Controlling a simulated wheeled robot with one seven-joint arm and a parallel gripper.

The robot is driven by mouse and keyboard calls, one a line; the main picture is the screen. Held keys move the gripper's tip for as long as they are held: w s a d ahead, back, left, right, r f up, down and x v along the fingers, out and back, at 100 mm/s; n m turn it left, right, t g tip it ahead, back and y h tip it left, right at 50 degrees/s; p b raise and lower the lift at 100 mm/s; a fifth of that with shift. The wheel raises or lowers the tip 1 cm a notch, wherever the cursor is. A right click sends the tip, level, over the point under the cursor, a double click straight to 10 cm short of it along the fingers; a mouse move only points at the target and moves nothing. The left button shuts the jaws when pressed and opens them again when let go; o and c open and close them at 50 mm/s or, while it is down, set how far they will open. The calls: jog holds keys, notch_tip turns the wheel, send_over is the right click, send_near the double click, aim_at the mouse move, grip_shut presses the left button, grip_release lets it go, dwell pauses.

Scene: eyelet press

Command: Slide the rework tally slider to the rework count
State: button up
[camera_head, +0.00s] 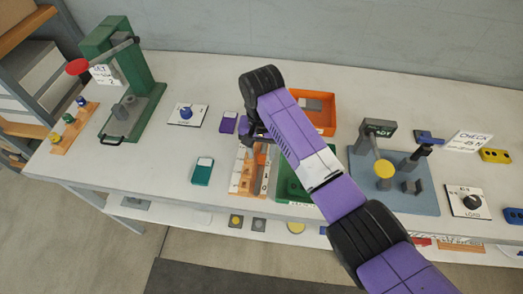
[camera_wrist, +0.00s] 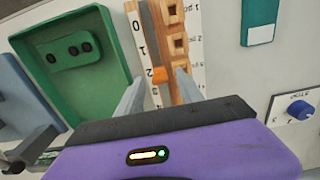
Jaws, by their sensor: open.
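The rework tally appears to be a wooden rail (camera_wrist: 162,35) with a white scale strip (camera_wrist: 139,45) numbered 0, 1, 2 and on. Its orange slider (camera_wrist: 159,75) sits beside the scale near the 2 mark. My gripper (camera_wrist: 158,84) is open, with one finger on each side of the slider; contact cannot be told. In the head view my gripper (camera_head: 258,138) is over the wooden board (camera_head: 244,175), and my arm hides part of it and the slider. The rework count cannot be read with certainty.
A green tray (camera_wrist: 75,50) lies left of the rail in the wrist view; a teal block (camera_wrist: 261,20) and blue-knob dial (camera_wrist: 299,110) are right. The head view shows a green press (camera_head: 125,75), orange tray (camera_head: 318,110) and gauge stand (camera_head: 385,165). Bare table surrounds the teal block.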

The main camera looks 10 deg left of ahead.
jog(key=shift+f, duration=0.25)
grip_shut()
dwell(1.4)
